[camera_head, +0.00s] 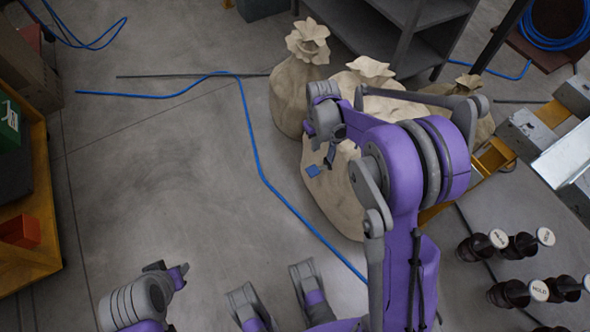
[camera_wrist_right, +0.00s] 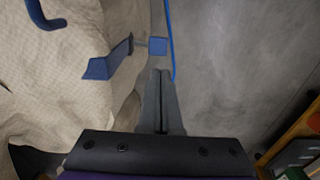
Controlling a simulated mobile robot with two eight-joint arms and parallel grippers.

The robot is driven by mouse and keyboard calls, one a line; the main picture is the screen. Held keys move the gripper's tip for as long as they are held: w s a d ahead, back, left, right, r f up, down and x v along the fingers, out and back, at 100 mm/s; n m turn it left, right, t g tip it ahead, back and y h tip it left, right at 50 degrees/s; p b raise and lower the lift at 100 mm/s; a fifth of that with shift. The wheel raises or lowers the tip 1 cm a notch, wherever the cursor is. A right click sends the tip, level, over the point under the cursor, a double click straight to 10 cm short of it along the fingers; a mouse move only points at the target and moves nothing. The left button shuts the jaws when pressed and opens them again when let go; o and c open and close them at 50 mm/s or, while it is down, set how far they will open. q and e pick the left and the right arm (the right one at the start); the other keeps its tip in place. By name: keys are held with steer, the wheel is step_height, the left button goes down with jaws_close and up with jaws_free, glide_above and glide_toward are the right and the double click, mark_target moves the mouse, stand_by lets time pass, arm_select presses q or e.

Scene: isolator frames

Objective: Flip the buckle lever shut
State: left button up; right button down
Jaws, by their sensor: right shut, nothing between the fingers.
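A beige sack (camera_head: 335,200) stands right of the blue cable on the floor. Small blue buckle parts (camera_head: 313,170) show at its left side, below my right gripper (camera_head: 330,157). In the right wrist view, an angled blue piece (camera_wrist_right: 108,61) lies against the sack cloth (camera_wrist_right: 60,100), and a small blue square (camera_wrist_right: 158,46) sits beside it on a short grey bar. I cannot tell for sure which is the lever. My right gripper (camera_wrist_right: 161,75) is shut and empty, its tips just below the square. My left gripper (camera_head: 178,275) is low at the left, its jaws unclear.
More sacks (camera_head: 298,85) stand behind, near a grey shelf (camera_head: 415,45). A blue cable (camera_head: 262,165) runs over the floor. An orange cart (camera_head: 35,245) is at left. The floor (camera_head: 160,180) between is clear.

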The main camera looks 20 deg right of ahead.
mark_target(311, 171)
steer(key=shift+w+a+f, duration=0.1)
steer(key=shift+w+f, duration=0.3)
steer(key=shift+f, duration=0.35)
steer(key=shift+f, duration=0.1)
step_height(311, 171, down, 14)
steer(key=b, duration=0.4)
